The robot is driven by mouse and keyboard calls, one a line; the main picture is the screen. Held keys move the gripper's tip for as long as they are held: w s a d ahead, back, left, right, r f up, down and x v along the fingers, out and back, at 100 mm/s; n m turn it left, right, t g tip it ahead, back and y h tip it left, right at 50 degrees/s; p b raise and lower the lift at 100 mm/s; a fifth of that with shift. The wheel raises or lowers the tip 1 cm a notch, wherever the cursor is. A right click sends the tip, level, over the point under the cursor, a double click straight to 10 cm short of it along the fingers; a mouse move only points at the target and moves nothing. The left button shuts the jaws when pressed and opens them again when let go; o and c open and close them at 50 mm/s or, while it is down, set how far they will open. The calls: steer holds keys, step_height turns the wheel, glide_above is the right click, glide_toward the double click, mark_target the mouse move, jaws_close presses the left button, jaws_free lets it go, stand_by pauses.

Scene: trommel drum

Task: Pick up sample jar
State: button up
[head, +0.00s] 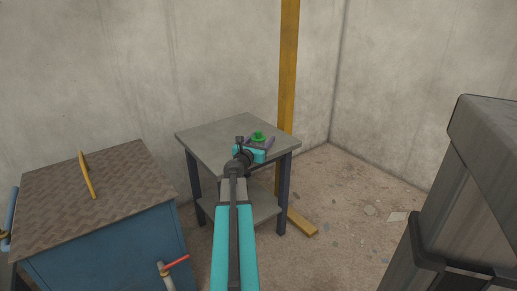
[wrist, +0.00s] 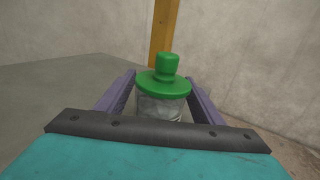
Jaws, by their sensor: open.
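The sample jar has a green lid with a knob and a clear body; it stands upright between my gripper's fingers in the wrist view (wrist: 163,86). In the head view only its green lid (head: 258,136) shows clearly, above the grey table (head: 205,135). My gripper (head: 262,142) is open, with one purple finger on each side of the jar; it also fills the lower wrist view (wrist: 160,100). Small gaps seem to show between fingers and jar, but contact is hard to judge. The jar's lower part is hidden by my gripper.
A blue cabinet (head: 110,245) with a brown patterned top and a yellow handle (head: 87,176) stands at the left. A yellow post (head: 288,70) rises behind the table. A large grey metal structure (head: 490,150) stands at the right. The table's left part is bare.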

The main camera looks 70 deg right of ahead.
steer(key=c, duration=1.2)
steer(key=shift+r, duration=0.15)
